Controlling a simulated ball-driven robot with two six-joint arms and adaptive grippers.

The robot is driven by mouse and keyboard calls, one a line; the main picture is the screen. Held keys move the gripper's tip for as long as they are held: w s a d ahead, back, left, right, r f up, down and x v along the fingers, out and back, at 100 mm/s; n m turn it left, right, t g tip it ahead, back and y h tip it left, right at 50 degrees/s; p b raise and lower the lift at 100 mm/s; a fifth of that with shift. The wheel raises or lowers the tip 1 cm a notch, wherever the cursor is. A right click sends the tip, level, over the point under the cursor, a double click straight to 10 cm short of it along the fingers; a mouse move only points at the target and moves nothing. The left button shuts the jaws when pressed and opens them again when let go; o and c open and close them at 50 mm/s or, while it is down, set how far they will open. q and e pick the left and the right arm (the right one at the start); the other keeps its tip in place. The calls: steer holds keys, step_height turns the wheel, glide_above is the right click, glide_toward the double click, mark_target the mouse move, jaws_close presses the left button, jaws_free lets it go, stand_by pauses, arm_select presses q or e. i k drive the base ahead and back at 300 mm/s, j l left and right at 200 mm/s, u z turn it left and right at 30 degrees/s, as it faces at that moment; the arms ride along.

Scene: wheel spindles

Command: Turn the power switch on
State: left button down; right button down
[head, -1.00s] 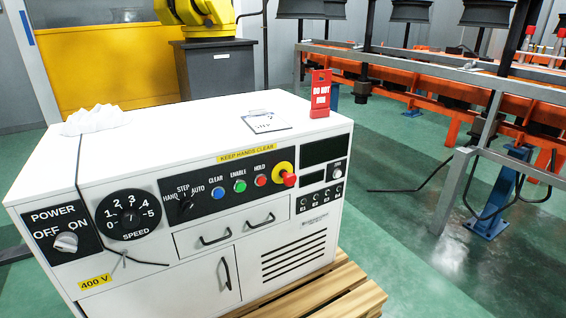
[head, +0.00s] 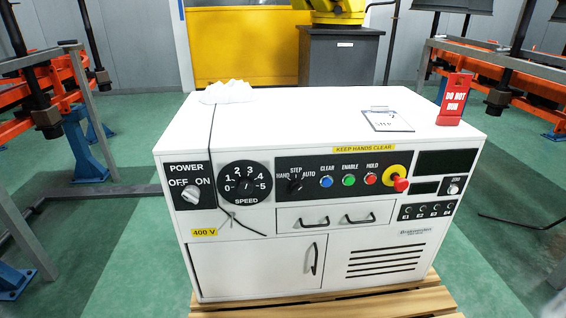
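The power switch (head: 191,195) is a pale rotary knob on a black plate marked POWER, OFF and ON. It sits at the upper left of the front of a white control cabinet (head: 240,258). The knob looks tilted, but it is too small to tell for sure which mark it points to. Neither of my grippers is in the head view.
A black cable (head: 212,140) hangs over the cabinet front just right of the switch. A white crumpled cloth (head: 228,92), a clipboard (head: 386,120) and a red sign (head: 455,98) lie or stand on top.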

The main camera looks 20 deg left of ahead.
mark_target(191, 193)
steer(key=u, duration=1.4)
